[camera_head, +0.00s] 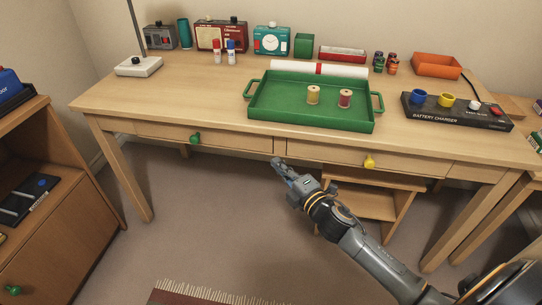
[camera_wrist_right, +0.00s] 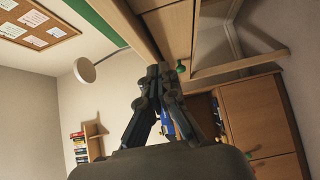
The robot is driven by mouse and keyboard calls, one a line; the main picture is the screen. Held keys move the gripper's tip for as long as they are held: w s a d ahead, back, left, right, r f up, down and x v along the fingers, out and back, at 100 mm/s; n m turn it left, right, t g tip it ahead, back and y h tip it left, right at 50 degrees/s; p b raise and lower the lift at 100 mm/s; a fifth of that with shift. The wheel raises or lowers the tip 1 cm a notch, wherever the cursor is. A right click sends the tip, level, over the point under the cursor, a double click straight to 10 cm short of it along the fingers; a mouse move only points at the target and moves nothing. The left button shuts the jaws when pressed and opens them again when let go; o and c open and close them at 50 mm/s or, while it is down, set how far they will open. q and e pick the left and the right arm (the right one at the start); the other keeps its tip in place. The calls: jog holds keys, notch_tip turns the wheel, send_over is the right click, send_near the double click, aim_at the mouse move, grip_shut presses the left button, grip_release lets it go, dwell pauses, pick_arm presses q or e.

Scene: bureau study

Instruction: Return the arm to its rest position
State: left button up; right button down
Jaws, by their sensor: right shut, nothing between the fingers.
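My right arm comes in from the lower right in the head view. Its gripper (camera_head: 279,164) is in front of the desk (camera_head: 200,105), just below the drawer fronts, over the floor. The gripper is shut and empty. In the right wrist view the fingers (camera_wrist_right: 158,72) meet at their tips, with the desk's edge and a green knob close beyond them. My left gripper is in neither view.
The desk has a left drawer with a green knob (camera_head: 195,139) and a right drawer with a yellow knob (camera_head: 370,161). A green tray (camera_head: 262,108) holds two spools. A battery charger (camera_head: 459,117) stands at right. A cabinet (camera_head: 75,225) stands at left. Open floor lies between.

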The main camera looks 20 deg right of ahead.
jog(key=s+d+f+m+g+h, duration=0.1)
jog(key=s+f+m+g+h, duration=0.4)
jog(key=s+f+m, duration=0.8)
jog(key=s+a+f+m+g+y+p, duration=0.1)
jog(key=s+a+f+m+g+p, duration=0.25)
jog(key=s+f, duration=0.55)
jog(key=s+a+f+m+g+y+p, duration=0.1)
jog(key=s+a+f+g+p, duration=0.25)
jog(key=s+f+g, duration=0.45)
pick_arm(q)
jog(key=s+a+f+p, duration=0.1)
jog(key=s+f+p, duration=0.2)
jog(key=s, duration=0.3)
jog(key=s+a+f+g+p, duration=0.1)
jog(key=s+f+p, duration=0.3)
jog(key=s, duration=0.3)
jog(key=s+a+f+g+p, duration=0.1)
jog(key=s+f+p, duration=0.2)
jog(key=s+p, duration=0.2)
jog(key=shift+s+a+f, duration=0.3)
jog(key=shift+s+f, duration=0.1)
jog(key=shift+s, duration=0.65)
pick_arm(e)
jog(key=s+d+f, duration=0.1)
jog(key=s+f, duration=0.1)
jog(key=s, duration=0.7)
jog(key=s+d+f, duration=0.2)
jog(key=s+f, duration=0.1)
jog(key=s, duration=0.7)
jog(key=shift+f, duration=0.25)
